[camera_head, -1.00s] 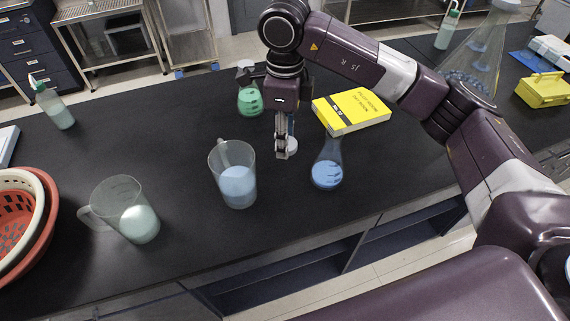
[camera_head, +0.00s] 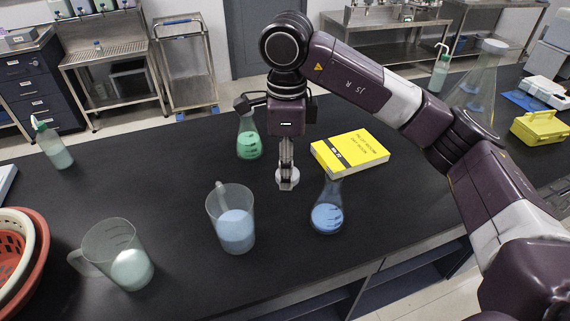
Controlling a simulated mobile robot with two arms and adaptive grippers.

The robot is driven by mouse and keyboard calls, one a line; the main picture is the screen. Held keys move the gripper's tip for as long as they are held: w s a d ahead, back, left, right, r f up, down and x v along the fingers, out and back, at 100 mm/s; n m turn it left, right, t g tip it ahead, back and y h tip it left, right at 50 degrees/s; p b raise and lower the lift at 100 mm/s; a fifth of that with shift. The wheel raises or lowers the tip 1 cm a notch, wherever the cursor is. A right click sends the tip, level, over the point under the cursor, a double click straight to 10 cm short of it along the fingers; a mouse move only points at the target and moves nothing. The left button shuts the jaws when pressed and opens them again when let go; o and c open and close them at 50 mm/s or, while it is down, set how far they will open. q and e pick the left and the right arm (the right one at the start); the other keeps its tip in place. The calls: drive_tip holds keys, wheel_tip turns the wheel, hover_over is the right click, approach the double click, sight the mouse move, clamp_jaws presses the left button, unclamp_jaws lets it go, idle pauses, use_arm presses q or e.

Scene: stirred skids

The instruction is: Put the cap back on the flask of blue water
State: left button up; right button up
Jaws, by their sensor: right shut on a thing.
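The flask of blue water (camera_head: 327,217) stands upright and uncapped on the black bench, right of centre. Its clear narrow neck rises in front of a yellow book. My right gripper (camera_head: 287,172) points down, left of the flask's neck and apart from it. It is shut on a small pale thing (camera_head: 288,183), which looks like the cap and sits low between the fingertips. The fingers partly hide it, and its height above the bench is hard to tell. My left gripper is not in view.
A beaker of blue liquid (camera_head: 236,230) stands left of the flask, and a beaker of pale liquid (camera_head: 131,268) farther left. A flask of green liquid (camera_head: 249,146) stands behind my gripper. The yellow book (camera_head: 350,153) lies behind the blue flask. Baskets (camera_head: 38,255) are at left.

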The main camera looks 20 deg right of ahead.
drive_tip(key=s+d+f+n, duration=0.2)
drive_tip(key=s+f+n, duration=0.2)
drive_tip(key=s+n, duration=0.3)
drive_tip(key=s+d+f+n, duration=0.2)
drive_tip(key=s+n, duration=0.4)
drive_tip(key=n, duration=0.8)
drive_tip(key=shift+s+f+n+b, duration=0.35)
drive_tip(key=shift+f+n+b, duration=0.1)
drive_tip(key=shift+f, duration=0.4)
